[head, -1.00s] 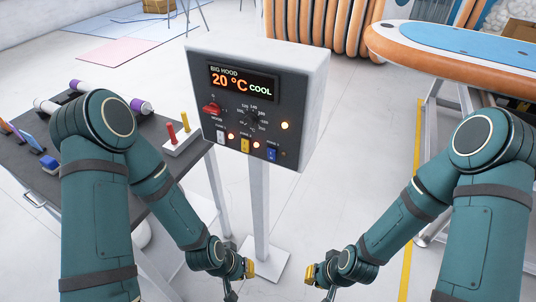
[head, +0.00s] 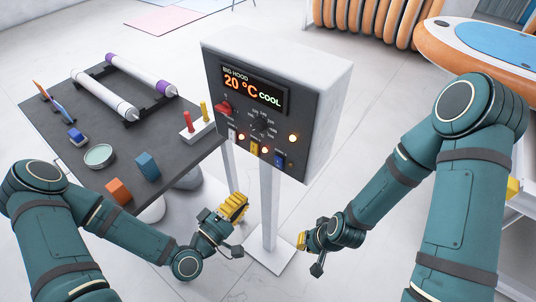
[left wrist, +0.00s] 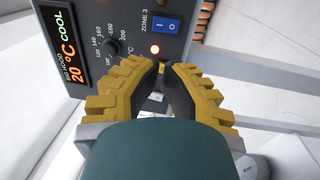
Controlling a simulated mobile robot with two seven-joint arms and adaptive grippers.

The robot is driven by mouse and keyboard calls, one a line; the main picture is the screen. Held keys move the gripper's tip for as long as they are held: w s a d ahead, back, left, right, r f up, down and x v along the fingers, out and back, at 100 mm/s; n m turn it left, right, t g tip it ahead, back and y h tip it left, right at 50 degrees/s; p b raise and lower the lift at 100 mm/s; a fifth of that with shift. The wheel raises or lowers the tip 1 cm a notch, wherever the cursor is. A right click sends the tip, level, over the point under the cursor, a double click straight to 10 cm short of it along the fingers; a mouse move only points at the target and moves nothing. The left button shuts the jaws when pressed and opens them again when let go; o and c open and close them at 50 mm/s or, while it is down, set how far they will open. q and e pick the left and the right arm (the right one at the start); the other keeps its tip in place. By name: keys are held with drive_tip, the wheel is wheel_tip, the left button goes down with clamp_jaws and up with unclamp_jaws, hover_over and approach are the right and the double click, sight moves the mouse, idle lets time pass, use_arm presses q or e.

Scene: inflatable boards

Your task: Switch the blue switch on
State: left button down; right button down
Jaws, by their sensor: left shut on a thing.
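The blue switch (head: 280,161) is the rightmost rocker at the bottom of the grey control panel (head: 232,118). In the left wrist view the blue switch (left wrist: 167,24) shows I and O marks under ZONE 3; which way it is tipped I cannot tell. My left gripper (head: 241,203) is below the panel, apart from the switch. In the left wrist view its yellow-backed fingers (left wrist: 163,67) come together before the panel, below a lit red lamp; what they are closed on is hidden. My right gripper (head: 303,243) hangs lower right of the panel's post, its jaws unclear.
A yellow switch (head: 254,147) and a white switch (head: 232,134) sit left of the blue one, with lit lamps beside them. A dark table (head: 70,110) with rollers and small blocks stands left. An orange-edged board (head: 465,65) lies at the right.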

sight(275, 157)
use_arm(q)
drive_tip(key=shift+a+r+n, duration=0.15)
drive_tip(key=shift+r+n, duration=0.15)
drive_tip(key=shift+r, duration=0.1)
drive_tip(key=p+x, duration=0.1)
drive_tip(key=x, duration=1.3)
drive_tip(key=shift+w+a+r+p, duration=0.1)
drive_tip(key=shift+a+r+p, duration=0.05)
drive_tip(key=shift+p, duration=0.15)
